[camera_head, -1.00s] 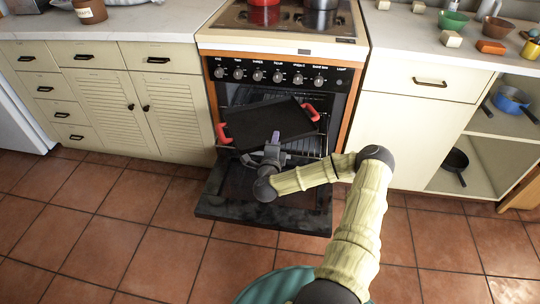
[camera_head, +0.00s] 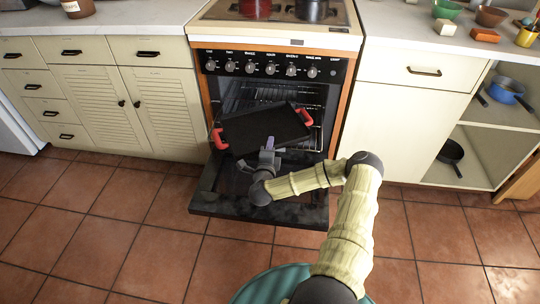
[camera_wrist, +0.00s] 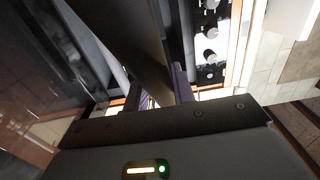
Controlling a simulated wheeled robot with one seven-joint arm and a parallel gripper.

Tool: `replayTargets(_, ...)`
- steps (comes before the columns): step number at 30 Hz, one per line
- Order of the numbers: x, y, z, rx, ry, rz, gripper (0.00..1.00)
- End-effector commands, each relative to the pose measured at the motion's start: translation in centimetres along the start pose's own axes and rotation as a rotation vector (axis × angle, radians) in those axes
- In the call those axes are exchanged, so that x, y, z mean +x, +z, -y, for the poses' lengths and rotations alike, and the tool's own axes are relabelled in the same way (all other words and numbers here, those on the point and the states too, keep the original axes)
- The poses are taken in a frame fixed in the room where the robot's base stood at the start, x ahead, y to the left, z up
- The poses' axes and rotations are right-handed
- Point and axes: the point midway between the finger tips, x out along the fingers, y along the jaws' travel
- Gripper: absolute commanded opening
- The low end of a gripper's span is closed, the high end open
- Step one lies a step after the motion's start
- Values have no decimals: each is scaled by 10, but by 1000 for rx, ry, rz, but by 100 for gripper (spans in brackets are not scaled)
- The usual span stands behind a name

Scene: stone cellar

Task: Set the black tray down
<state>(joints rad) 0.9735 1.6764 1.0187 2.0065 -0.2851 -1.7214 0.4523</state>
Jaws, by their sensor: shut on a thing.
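The black tray (camera_head: 262,128) has red handles at its left and right ends. It is held at the mouth of the open oven (camera_head: 275,95), tilted, above the lowered oven door (camera_head: 240,205). My gripper (camera_head: 269,150) is shut on the tray's near edge. In the wrist view, the gripper fingers (camera_wrist: 165,88) close on the dark tray (camera_wrist: 125,30), which runs up out of the frame. Whether the tray touches the oven rack behind it cannot be told.
Oven knobs (camera_head: 270,68) line the panel above the opening. Pots stand on the stove top (camera_head: 275,20). Cream cabinets flank the oven, with an open shelf holding pans at right (camera_head: 500,115). The tiled floor (camera_head: 130,245) in front is clear.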

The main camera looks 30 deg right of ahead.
Motion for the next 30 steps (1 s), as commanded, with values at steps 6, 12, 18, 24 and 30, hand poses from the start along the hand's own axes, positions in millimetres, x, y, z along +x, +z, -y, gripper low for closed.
replayTargets(6,0,0,3,3,-6,0,0)
replayTargets(12,0,0,-16,2,-2,-1,0)
replayTargets(18,0,0,-36,3,-4,-1,0)
replayTargets(24,0,0,-34,3,-6,-1,0)
replayTargets(30,0,0,-38,2,-5,-1,0)
